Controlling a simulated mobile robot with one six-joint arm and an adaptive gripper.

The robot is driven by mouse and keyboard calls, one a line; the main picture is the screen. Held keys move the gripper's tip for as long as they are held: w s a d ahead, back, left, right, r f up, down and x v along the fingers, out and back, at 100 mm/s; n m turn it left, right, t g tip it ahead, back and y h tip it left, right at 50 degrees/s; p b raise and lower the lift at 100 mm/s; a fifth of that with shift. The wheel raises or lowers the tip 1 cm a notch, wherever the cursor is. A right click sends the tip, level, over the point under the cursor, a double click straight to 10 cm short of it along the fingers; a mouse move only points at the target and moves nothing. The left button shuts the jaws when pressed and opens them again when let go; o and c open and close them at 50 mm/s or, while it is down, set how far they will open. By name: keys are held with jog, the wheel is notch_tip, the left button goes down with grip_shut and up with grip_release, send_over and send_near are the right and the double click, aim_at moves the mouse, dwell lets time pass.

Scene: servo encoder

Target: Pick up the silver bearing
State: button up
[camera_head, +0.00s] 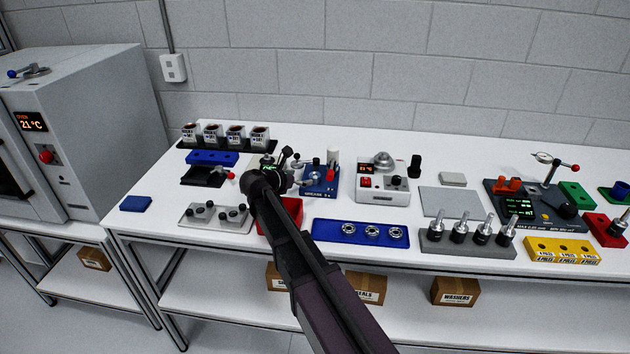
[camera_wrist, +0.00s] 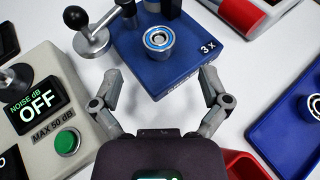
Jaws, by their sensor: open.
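Several silver bearings are in view. In the wrist view one silver bearing (camera_wrist: 159,38) with a blue ring sits on a blue fixture (camera_wrist: 185,72) marked "3 x". Another bearing (camera_wrist: 315,104) is partly in view at the right edge, in a blue tray (camera_wrist: 268,130). In the head view three bearings (camera_head: 372,231) sit in a row in the blue tray (camera_head: 330,238). My gripper (camera_wrist: 160,76) is open and empty, its fingers spread on either side of the fixture's near part. The fixture's bearing is ahead of the fingertips, apart from them.
A grey noise meter (camera_wrist: 40,120) reading OFF, with a green button, is left of my gripper. A ball-ended lever (camera_wrist: 92,35) stands beside the fixture. A red bin (camera_wrist: 245,165) is at lower right. A grey control box (camera_head: 382,190) stands right of the fixture.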

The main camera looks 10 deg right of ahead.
aim_at(312, 177)
jog(key=shift+w+d+f, duration=0.1)
jog(key=shift+d, duration=0.05)
jog(key=b+x, duration=0.2)
jog(key=x, duration=0.2)
jog(key=shift+f, duration=0.25)
jog(key=shift+w+d+f, duration=0.1)
jog(key=shift+w+d, duration=0.15)
jog(key=shift+w, duration=0.1)
dwell(0.3)
grip_shut()
dwell(0.5)
notch_tip(312, 177, up, 10)
jog(key=p, duration=0.9)
jog(key=shift+p, duration=0.4)
